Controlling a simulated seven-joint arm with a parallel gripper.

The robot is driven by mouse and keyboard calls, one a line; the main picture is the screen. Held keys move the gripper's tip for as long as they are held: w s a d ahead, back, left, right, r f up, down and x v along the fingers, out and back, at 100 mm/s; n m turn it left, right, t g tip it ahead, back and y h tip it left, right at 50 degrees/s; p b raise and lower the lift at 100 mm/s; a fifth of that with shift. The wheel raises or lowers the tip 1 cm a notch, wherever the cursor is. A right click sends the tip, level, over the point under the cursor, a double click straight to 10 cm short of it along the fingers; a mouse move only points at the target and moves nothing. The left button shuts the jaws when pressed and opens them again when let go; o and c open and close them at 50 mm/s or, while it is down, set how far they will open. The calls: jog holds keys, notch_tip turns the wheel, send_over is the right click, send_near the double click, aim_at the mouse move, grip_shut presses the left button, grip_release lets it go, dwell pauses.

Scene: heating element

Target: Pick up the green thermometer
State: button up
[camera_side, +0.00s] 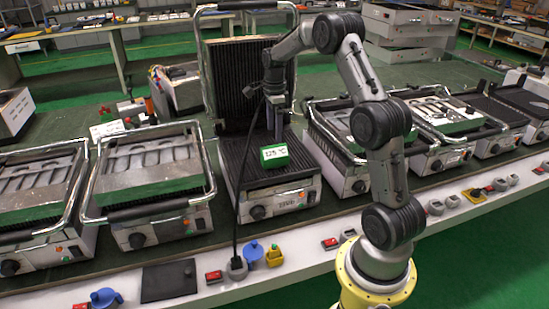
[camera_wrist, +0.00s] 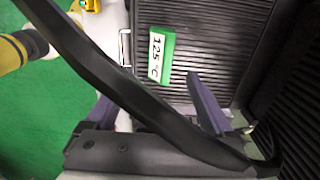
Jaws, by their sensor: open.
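The green thermometer (camera_side: 275,156) is a small block with a white display reading 125 °C. It lies on the ribbed lower plate of the open contact grill (camera_side: 262,190), towards its front. My gripper (camera_side: 279,136) points down just behind and above it, apart from it. In the wrist view the thermometer (camera_wrist: 155,53) lies beyond the tips of my open gripper (camera_wrist: 155,95), with nothing between the fingers but a dark cable crossing the view. The left finger is partly hidden by that cable.
The grill's raised ribbed lid (camera_side: 233,80) stands close behind my gripper. Closed grills (camera_side: 155,170) line both sides. A black cable hangs from my wrist to the front ledge, where plugs and a blue knob (camera_side: 253,251) lie. The plate around the thermometer is clear.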

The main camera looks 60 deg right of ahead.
aim_at(275, 150)
notch_tip(275, 150, down, 11)
jog(key=shift+r, duration=0.1)
dwell(0.5)
jog(key=shift+f, duration=0.2)
dwell(0.5)
grip_shut()
dwell(0.4)
